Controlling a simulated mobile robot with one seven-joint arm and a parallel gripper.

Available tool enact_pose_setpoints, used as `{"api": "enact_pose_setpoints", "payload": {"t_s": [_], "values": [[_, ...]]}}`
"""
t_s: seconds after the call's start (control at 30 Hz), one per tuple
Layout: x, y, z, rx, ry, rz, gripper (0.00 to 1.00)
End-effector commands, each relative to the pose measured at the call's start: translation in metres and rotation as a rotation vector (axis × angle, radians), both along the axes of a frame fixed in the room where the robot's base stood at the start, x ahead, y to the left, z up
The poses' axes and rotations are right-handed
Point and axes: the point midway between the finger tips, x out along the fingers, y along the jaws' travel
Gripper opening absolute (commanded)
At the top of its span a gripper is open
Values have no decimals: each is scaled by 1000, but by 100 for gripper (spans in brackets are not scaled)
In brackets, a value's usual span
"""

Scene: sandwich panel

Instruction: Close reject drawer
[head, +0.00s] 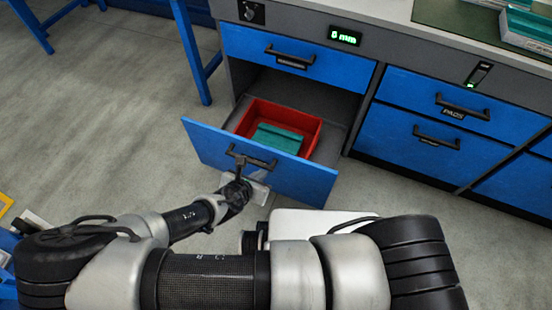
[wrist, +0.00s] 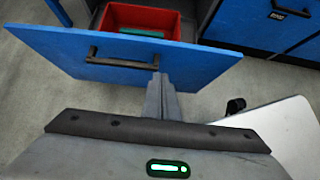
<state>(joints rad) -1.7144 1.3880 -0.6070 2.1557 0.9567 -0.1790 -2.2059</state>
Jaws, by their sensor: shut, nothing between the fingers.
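The reject drawer, a blue-fronted drawer (head: 205,145) low in the grey cabinet, stands open. Its front also shows in the wrist view (wrist: 205,66). Inside it is a red bin (head: 252,108) holding teal pieces (head: 282,138). A dark bar handle (head: 258,158) runs across the drawer front; it also shows in the wrist view (wrist: 120,63). My gripper (head: 239,160) is shut and empty, its fingertips at the drawer front close to the handle. In the wrist view the closed fingers (wrist: 158,82) reach the right end of the handle; I cannot tell whether they touch it.
A shut blue drawer (head: 270,46) sits above the open one. More shut blue drawers (head: 425,142) are to the right. A counter with a green mat (head: 465,25) and trays (head: 525,28) lies above. Blue table legs (head: 190,50) stand at the left. The grey floor (head: 105,110) at left is clear.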

Motion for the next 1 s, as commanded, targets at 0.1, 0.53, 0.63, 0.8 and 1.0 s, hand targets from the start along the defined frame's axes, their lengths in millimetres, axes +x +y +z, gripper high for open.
{"api": "enact_pose_setpoints", "payload": {"t_s": [0.1,0.53,0.63,0.8,1.0], "values": [[7,-2,-7,-7,-6,11,0],[62,-24,-69,-6,-2,2,0],[77,-28,-72,-3,-3,1,0],[96,-35,-71,-4,-3,4,0],[104,-38,-71,-7,-2,8,0]]}}
